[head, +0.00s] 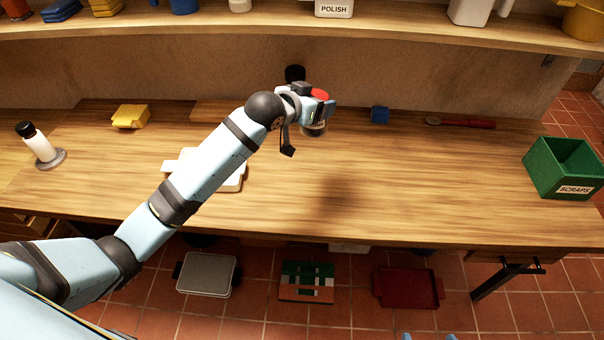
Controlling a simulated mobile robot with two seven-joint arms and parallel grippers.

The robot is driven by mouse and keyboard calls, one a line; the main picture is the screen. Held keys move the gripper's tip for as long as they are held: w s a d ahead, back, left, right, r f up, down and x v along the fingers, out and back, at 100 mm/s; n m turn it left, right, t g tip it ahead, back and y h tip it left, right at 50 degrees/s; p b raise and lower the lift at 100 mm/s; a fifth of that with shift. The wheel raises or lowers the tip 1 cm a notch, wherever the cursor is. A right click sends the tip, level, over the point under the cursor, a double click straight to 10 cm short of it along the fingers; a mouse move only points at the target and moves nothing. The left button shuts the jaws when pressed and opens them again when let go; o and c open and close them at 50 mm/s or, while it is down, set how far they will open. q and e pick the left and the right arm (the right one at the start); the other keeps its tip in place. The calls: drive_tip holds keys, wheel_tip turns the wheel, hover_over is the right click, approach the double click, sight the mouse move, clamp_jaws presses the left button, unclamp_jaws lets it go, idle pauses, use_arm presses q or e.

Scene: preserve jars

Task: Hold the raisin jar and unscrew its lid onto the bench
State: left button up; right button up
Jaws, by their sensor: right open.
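A jar with a red lid (320,94) is at the back middle of the bench (420,190). Part of its body (314,131) shows below my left gripper (318,107). Its label is too small and covered to read, so I cannot tell for sure that it is the raisin jar. My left gripper's fingers are at the jar, just under the lid. The wrist hides much of them, and I cannot tell how firmly they close. My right gripper (429,336) shows only as two light blue fingertips at the bottom edge, apart and empty, in front of the bench.
A dark-topped thing (295,73) stands behind the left wrist. A blue block (379,114), a red-handled tool (465,123) and a green scraps bin (563,165) are to the right. The bench's right-front is clear.

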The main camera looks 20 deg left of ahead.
use_arm(q)
wheel_tip(320, 180, down, 19)
drive_tip(key=shift+d+r+b, duration=0.1)
drive_tip(key=shift+b, duration=0.25)
drive_tip(key=shift+s+f, duration=0.1)
drive_tip(key=shift+f, duration=0.1)
drive_tip(key=o, duration=1.7)
